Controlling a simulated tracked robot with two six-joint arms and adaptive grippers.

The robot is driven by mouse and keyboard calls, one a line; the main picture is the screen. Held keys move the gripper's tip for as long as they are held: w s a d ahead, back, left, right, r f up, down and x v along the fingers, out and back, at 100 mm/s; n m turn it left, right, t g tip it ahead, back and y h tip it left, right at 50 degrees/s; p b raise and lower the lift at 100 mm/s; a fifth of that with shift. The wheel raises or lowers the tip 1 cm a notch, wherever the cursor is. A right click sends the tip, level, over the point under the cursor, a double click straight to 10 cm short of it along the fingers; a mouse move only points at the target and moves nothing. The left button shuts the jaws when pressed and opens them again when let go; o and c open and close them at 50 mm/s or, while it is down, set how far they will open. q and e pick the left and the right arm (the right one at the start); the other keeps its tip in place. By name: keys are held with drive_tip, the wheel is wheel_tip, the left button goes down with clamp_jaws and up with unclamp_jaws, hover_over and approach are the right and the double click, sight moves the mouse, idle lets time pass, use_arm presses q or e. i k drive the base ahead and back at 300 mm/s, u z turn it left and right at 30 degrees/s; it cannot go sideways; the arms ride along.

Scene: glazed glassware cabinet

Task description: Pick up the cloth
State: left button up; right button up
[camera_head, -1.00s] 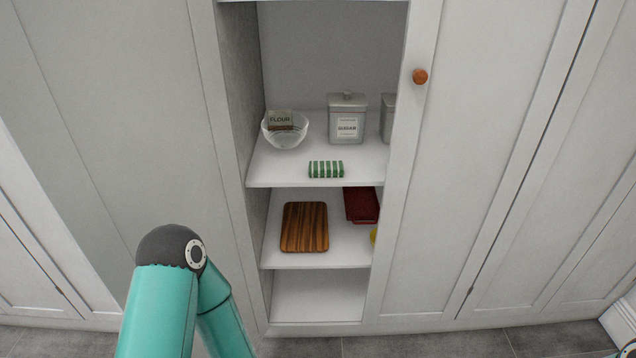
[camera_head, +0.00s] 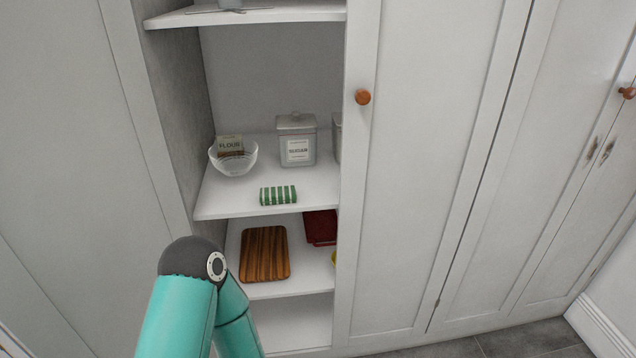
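The cloth (camera_head: 278,195) is a small folded piece with green and white stripes. It lies near the front edge of the cabinet's middle shelf (camera_head: 225,200). My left arm, teal with a dark elbow joint, comes up at the bottom, below and left of the cloth and apart from it. Neither of my grippers shows in the view.
On the cloth's shelf, a glass bowl (camera_head: 233,160) stands at the back left before a flour packet (camera_head: 230,143), with a sugar tin (camera_head: 297,142) to the right. Below are a wooden board (camera_head: 264,254) and a red tray (camera_head: 320,228). A closed door (camera_head: 430,170) covers the right.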

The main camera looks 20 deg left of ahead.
sight(278, 195)
drive_tip(key=z, duration=0.05)
drive_tip(key=i, duration=1.25)
drive_tip(key=u, duration=0.45)
